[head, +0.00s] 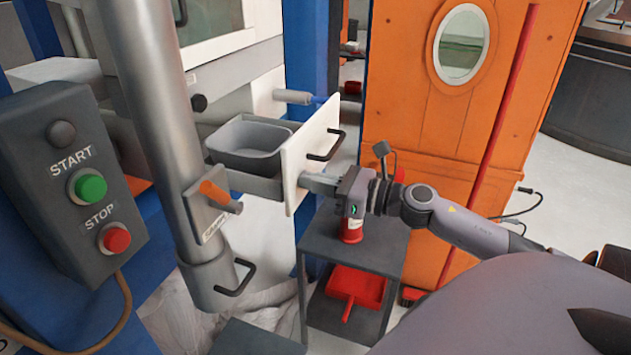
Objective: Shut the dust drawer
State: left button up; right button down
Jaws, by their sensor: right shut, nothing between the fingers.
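The dust drawer (247,143) stands pulled out of the pale machine housing, left of centre in the head view. It has a grey bin inside and a white front panel (296,163) with a black handle (327,146). My right gripper (304,183) is shut and empty, with its fingertips at the lower part of the white front panel. I cannot tell whether the tips touch the panel. My left gripper is not in view.
A grey pipe (160,110) with an orange-handled latch stands left of the drawer. A control box (68,180) with START and STOP buttons is at far left. A grey cart (345,250) holding a red can and red dustpan (357,286) stands below my gripper. An orange cabinet (420,110) stands behind.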

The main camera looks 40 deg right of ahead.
aim_at(216, 157)
jog(key=x, duration=2.1)
jog(key=shift+w+a+b, duration=0.1)
jog(key=shift+b, duration=0.2)
jog(key=shift+w+a, duration=0.1)
jog(key=shift+w, duration=0.2)
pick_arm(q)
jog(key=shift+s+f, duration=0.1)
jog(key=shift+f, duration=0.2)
pick_arm(e)
jog(key=shift+r, duration=0.15)
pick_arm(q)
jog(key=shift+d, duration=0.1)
pick_arm(e)
jog(key=shift+r, duration=0.2)
